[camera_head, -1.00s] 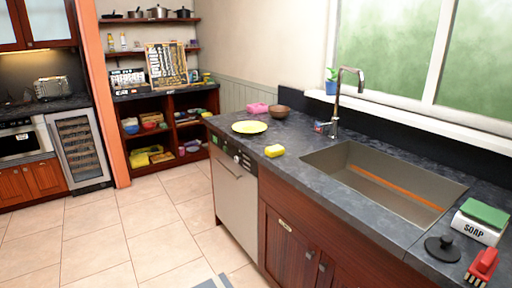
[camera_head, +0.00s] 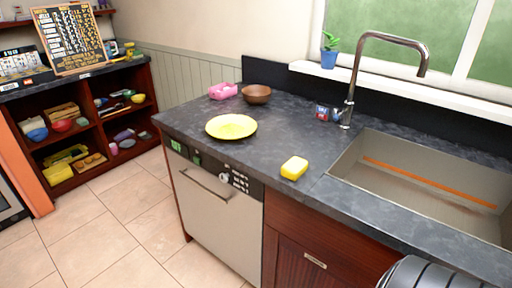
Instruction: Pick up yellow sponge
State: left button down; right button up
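The yellow sponge (camera_head: 294,168) lies flat on the dark stone counter (camera_head: 275,140), close to its front edge and left of the sink (camera_head: 345,165). Nothing touches it. A dark, ribbed rounded shape enters at the bottom right corner; it looks like part of my own arm, but I cannot make out fingers. Neither of my grippers can be made out in the view.
A yellow plate (camera_head: 231,126), a pink container (camera_head: 223,90) and a brown bowl (camera_head: 257,93) stand on the counter left of and behind the sponge. The tall faucet (camera_head: 348,100) rises behind the sink. A dishwasher (camera_head: 215,205) is below. Tiled floor is clear at left.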

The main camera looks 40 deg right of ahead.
aim_at(294, 168)
jog(key=i+z, duration=0.4)
jog(key=i+j+z, duration=0.25)
jog(key=i+z, duration=0.15)
jog(key=i+j+z, duration=0.35)
